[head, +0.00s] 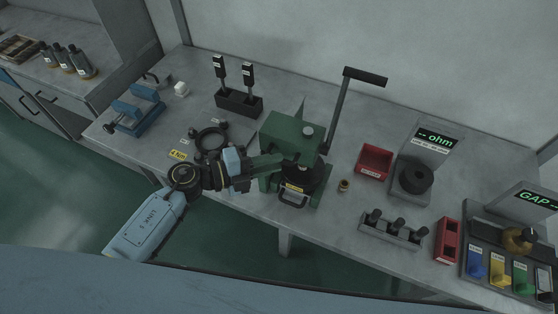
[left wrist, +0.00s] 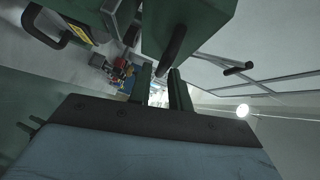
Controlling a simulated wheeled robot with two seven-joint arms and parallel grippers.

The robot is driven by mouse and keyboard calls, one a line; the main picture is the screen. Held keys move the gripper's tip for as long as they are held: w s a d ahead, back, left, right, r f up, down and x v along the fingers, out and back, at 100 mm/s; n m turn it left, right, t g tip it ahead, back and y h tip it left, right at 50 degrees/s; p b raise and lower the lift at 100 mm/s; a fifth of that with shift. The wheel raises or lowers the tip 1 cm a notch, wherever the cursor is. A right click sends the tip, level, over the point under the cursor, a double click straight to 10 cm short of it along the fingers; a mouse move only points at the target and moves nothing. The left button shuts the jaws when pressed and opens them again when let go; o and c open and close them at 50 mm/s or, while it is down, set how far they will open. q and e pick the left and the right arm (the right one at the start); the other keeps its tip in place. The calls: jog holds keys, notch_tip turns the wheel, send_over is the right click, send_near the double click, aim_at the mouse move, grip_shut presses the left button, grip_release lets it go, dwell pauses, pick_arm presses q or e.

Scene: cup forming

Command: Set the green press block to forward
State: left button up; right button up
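The green press block (head: 290,132) is the big green body of the press near the middle of the bench in the head view. It also fills the top of the left wrist view (left wrist: 185,22), where a dark rod (left wrist: 174,50) sticks out from it. My left gripper (head: 276,162) is at the left front side of the press. In the left wrist view its two fingers (left wrist: 160,86) stand apart, with the rod's end showing in the gap between them. I cannot tell whether they touch the rod. My right gripper is not in view.
The press's black lever (head: 340,105) rises at its right. A ring fixture (head: 211,138) lies left of it, and a black holder (head: 239,103) with two upright tools stands behind. A red bin (head: 374,161) and a peg rack (head: 393,231) are to the right.

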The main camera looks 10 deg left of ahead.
pick_arm(q)
jog(key=b+v, duration=0.1)
jog(key=v, duration=1)
